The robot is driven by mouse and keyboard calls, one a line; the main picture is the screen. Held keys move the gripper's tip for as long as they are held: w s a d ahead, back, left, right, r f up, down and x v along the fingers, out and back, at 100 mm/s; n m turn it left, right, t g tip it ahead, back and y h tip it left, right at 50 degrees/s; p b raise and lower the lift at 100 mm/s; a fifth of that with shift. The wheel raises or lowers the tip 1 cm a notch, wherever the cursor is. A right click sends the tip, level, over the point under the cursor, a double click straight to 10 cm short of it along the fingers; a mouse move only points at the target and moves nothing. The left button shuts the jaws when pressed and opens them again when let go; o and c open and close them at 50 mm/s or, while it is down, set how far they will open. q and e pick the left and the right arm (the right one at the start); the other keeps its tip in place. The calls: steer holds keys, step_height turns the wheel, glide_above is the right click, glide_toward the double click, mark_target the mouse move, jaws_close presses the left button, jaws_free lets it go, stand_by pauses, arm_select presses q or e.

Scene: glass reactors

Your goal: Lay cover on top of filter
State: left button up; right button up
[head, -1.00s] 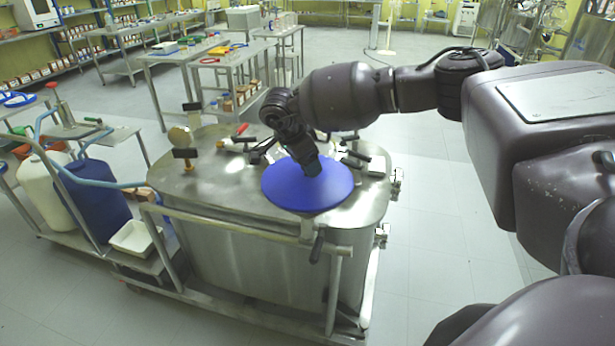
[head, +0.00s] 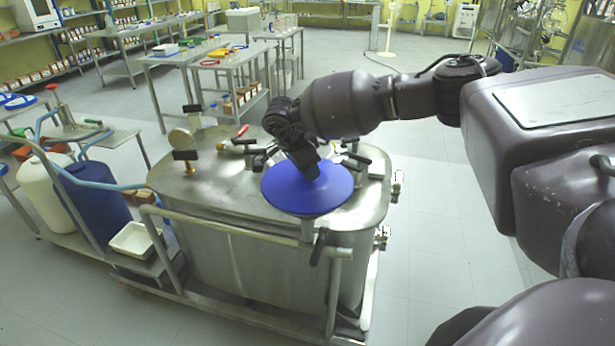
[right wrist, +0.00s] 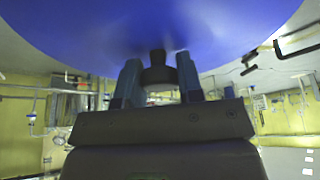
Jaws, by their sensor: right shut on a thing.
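The cover (head: 325,195) is a round blue disc over the front right part of the steel tank's top, the likely filter (head: 225,190). My right gripper (head: 311,172) reaches it from above at a slant and is shut on the cover's handle. The right wrist view shows the blue cover (right wrist: 150,25) close up, with a dark knob (right wrist: 157,72) between the two fingers of the right gripper (right wrist: 160,80). The cover hides what is directly under it, and I cannot tell whether it touches the tank. My left gripper is not in view.
A rail (head: 240,237) runs along the tank's front. A white drum (head: 45,190) and a blue drum (head: 95,200) stand at left. The floor at right is clear.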

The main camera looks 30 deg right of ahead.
step_height(320, 180, up, 20)
steer(key=b, duration=0.2)
stand_by(0.4)
